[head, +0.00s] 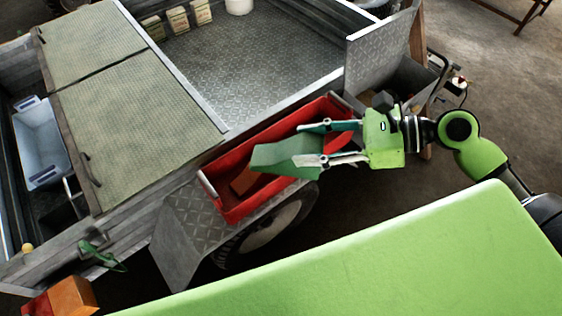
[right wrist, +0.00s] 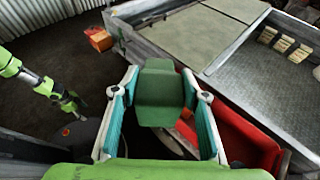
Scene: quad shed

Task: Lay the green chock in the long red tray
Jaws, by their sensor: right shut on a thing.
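The green chock (head: 285,155) is a wedge-like block between the fingers of my right gripper (head: 328,142), which is shut on it. In the head view the chock overlaps the long red tray (head: 230,210) and hides part of its inside. The right wrist view shows the chock (right wrist: 160,92) between the fingers, with the red tray (right wrist: 250,148) below and to the right. The chock looks held above the tray; the exact height is hard to tell. My left gripper (right wrist: 72,106) shows small and dark at the left of the right wrist view, its fingers unclear.
An orange-brown block (head: 244,181) lies in the tray's near end. The tray sits by the trailer's side, above a wheel (head: 268,226) and its mudguard (head: 190,222). Textured lids (head: 140,125) and an open metal bed (head: 255,70) lie behind. A pale blue bin (head: 40,140) stands left.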

